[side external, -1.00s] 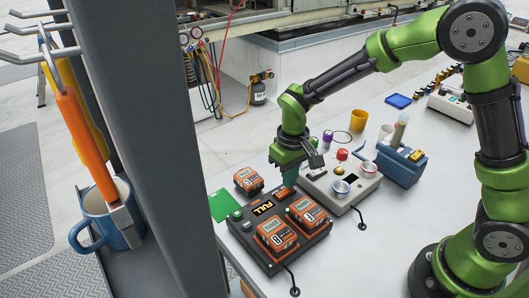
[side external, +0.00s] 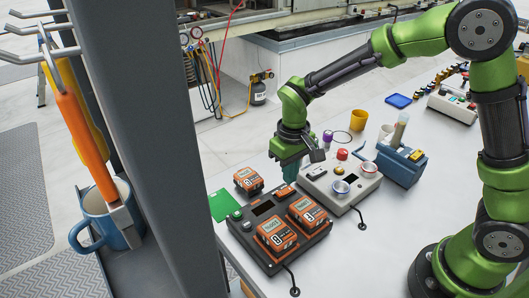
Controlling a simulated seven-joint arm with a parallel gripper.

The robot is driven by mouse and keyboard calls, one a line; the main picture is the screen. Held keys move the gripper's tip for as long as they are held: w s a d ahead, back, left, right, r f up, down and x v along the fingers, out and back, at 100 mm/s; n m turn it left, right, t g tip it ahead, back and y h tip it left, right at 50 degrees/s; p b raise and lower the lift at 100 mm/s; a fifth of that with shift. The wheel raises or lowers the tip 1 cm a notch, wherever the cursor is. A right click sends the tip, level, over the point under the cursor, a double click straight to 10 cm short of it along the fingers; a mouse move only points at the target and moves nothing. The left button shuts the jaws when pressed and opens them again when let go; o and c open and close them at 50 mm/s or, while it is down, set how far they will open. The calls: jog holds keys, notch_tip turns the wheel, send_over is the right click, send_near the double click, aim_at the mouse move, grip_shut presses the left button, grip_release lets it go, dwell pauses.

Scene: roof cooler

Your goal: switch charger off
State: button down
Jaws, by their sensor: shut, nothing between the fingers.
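The black charger (side external: 318,236) lies on the table with two orange battery packs, the left one (side external: 276,235) and the right one (side external: 307,214), seated in it. Its display (side external: 263,208) is dark. My gripper (side external: 290,180) points down just above and behind that switch. Its teal fingers are shut and empty. I cannot see a clear gap between the fingertips and the switch.
A loose orange battery (side external: 248,180) lies behind the charger. A grey control box (side external: 340,187) with knobs and a red button stands close at the right. A blue box (side external: 402,163) is beyond it. The front right of the table is clear.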

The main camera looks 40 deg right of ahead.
aim_at(289, 189)
jog(key=shift+r, duration=2.3)
